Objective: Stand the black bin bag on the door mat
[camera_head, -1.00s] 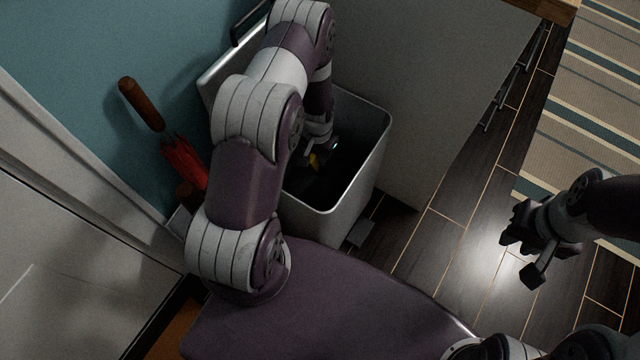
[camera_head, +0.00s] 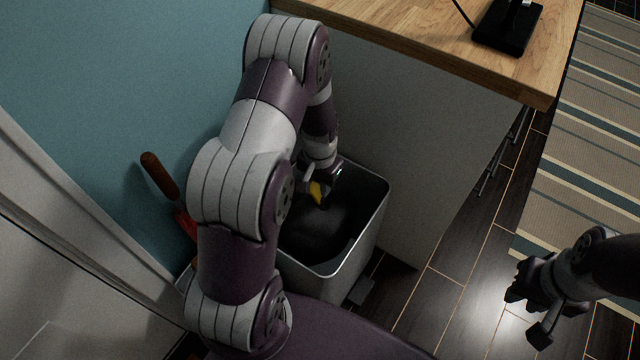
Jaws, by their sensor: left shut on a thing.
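The black bin bag (camera_head: 315,229) is inside the grey bin (camera_head: 369,232), its dark top below the rim and a yellow tie (camera_head: 318,192) at its neck. My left gripper (camera_head: 321,186) is over the bin mouth, shut on the bag at the yellow tie. My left arm hides the bin's left side. My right gripper (camera_head: 528,311) is open and empty above the dark floor at the lower right. I cannot make out the door mat in this view.
A wooden worktop (camera_head: 440,45) with a black device (camera_head: 508,27) tops the white cabinet (camera_head: 420,130) behind the bin. A red umbrella with a brown handle (camera_head: 160,176) leans by the blue wall. A striped rug (camera_head: 590,130) lies right. Dark floor (camera_head: 455,270) is clear between.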

